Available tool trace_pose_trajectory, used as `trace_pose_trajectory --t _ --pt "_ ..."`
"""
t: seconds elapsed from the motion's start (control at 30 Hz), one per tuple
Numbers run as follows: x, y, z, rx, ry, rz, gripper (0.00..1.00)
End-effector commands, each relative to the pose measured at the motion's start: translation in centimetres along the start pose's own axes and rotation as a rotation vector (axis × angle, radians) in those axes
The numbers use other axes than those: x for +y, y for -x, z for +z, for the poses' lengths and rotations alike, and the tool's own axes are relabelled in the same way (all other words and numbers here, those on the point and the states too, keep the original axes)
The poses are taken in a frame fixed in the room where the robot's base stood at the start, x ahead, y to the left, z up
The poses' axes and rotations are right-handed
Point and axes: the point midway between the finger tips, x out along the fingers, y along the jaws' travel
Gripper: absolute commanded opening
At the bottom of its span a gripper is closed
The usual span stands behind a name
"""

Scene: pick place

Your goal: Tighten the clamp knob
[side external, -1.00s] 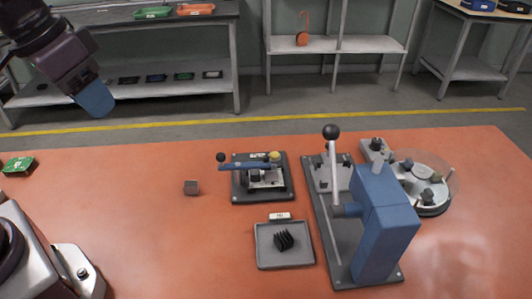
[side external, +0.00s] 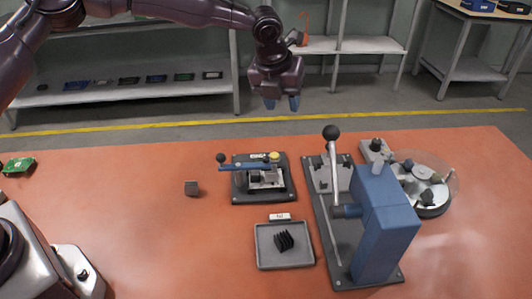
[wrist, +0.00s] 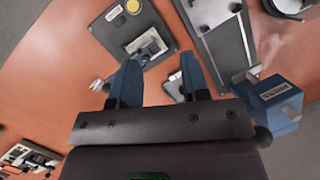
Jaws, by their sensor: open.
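A small clamp fixture (side external: 262,190) on a dark base plate stands mid-table, with a blue lever ending in a black ball (side external: 221,157). A round yellow knob (side external: 273,156) sits at its back right; it also shows at the top of the wrist view (wrist: 133,6). I cannot tell which of these is the clamp knob. My gripper (side external: 282,104) hangs above and behind the fixture, pointing down, with its blue fingers apart and nothing between them. In the wrist view the open fingers (wrist: 160,72) point toward the fixture, clear of the knob.
A blue press (side external: 385,225) with a tall black-knobbed lever (side external: 333,170) stands right of the fixture. A round dial unit (side external: 425,185) is behind it. A grey tray (side external: 263,262) with black finned parts lies in front. A small dark block (side external: 191,188) lies left. The table's left middle is clear.

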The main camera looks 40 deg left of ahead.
Motion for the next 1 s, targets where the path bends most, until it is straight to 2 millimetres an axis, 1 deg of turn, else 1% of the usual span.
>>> trace_pose_trajectory --t 0.03,0.13,0.2,0.27,0.37,0.47,0.8,0.9,1.0 --pt "0.2 0.8 -0.6 0.076 0.112 0.023 0.42" --pt "1.2 1.8 -2.2 0.196 0.271 0.096 0.42" --pt "1.7 2.0 -3.1 0.242 0.327 0.145 0.42" --pt "2.1 2.0 -3.4 0.249 0.356 0.174 0.42" --pt "2.2 1.4 -3.5 0.248 0.374 0.179 0.42" --pt "2.4 0.2 -3.9 0.248 0.373 0.179 0.42" --pt "3.3 -6.5 -5.8 0.246 0.370 0.178 0.42" --pt "3.5 -8.1 -6.2 0.246 0.370 0.178 0.42" --pt "3.6 -9.2 -6.5 0.243 0.369 0.177 0.42"
